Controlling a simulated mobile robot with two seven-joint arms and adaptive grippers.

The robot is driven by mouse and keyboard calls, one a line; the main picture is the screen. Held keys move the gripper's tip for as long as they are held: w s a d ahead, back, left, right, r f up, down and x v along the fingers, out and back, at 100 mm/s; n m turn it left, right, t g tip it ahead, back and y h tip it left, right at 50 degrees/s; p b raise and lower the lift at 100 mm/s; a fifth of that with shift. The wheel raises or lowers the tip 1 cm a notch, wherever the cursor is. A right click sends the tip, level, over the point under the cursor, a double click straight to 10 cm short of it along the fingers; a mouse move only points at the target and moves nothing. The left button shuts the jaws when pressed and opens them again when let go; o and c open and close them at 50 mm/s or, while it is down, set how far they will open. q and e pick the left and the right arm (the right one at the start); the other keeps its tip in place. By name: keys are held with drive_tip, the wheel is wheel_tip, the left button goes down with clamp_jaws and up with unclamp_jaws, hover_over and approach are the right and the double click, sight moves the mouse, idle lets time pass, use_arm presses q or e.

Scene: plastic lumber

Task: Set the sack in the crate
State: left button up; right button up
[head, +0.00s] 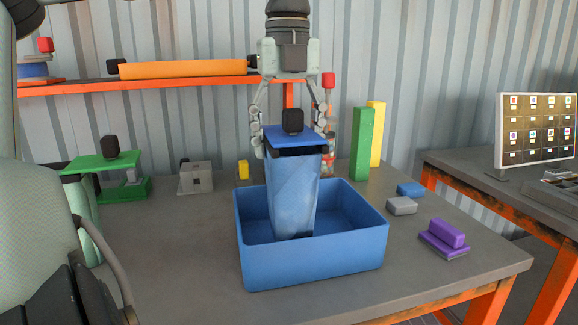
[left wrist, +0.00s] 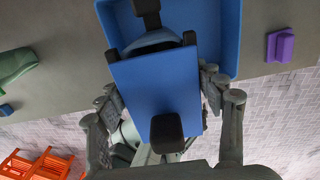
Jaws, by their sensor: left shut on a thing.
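The sack (head: 293,195) is a tall, light blue, tapered body with a darker blue flat top and a black knob. It stands upright inside the blue open crate (head: 315,262), with its lower end below the rim. I cannot tell whether it touches the crate floor. My left gripper (head: 292,138) comes down from above behind the sack, its fingers on both sides of the top, shut on it. In the left wrist view the sack's blue top (left wrist: 155,88) fills the middle between the fingers, with part of the crate (left wrist: 229,35) beyond. My right gripper is not in view.
The crate is on a grey table (head: 180,265). Green (head: 362,145) and yellow (head: 377,133) posts stand behind it at right. Grey (head: 401,206), blue (head: 411,189) and purple (head: 443,238) blocks lie to its right. An orange shelf (head: 90,87) runs behind. The table front-left of the crate is clear.

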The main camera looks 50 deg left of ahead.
use_arm(q)
wheel_tip(320, 180, down, 3)
drive_tip(key=shift+f, duration=0.3)
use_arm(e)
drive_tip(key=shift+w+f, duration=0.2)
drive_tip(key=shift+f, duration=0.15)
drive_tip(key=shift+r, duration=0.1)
